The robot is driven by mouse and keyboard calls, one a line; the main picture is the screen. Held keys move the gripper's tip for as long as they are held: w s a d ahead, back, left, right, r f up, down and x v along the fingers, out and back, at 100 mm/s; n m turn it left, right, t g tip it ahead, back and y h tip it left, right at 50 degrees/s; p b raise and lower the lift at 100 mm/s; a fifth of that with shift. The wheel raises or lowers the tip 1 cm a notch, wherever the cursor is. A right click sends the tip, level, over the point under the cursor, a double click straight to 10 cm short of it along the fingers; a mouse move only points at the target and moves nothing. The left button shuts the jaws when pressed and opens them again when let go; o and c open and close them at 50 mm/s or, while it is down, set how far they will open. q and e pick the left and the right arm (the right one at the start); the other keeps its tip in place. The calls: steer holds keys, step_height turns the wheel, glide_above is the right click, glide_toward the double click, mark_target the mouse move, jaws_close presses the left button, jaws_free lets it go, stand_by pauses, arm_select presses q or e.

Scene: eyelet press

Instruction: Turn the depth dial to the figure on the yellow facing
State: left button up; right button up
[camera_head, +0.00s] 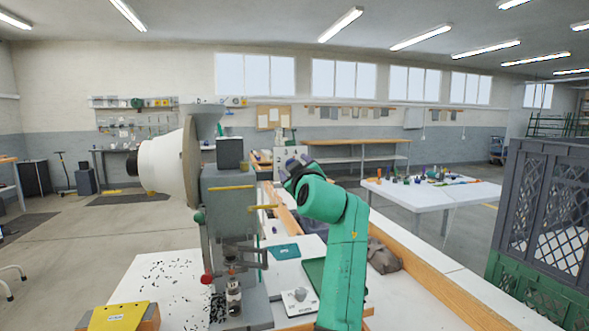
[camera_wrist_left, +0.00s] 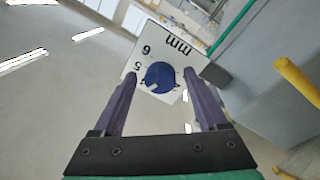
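The depth dial is a round blue knob (camera_wrist_left: 160,77) on a white plate (camera_wrist_left: 172,45) marked 5, 6 and "mm"; a small light mark shows at its lower edge. The plate also shows in the head view (camera_head: 289,153), with figures 2, 3 and 4, beside the grey press (camera_head: 228,190). My left gripper (camera_head: 292,166) is at the plate. In the left wrist view its purple fingers (camera_wrist_left: 160,73) are open, one on each side of the knob, with small gaps. The yellow facing (camera_head: 118,317) lies on a wooden block at bottom left; its label is too small to read. My right gripper is out of view.
A yellow bar (camera_wrist_left: 297,80) juts from the press at right in the wrist view. On the bench are a teal pad (camera_head: 284,252), a white box with a knob (camera_head: 299,300) and scattered black bits (camera_head: 170,272). A grey crate (camera_head: 550,215) stands at far right.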

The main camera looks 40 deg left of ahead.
arm_select(q)
steer(key=b+v, duration=0.5)
steer(key=v, duration=0.9)
steer(key=shift+s+d+b, duration=0.2)
steer(key=shift+d+b, duration=0.05)
steer(key=shift+b, duration=0.05)
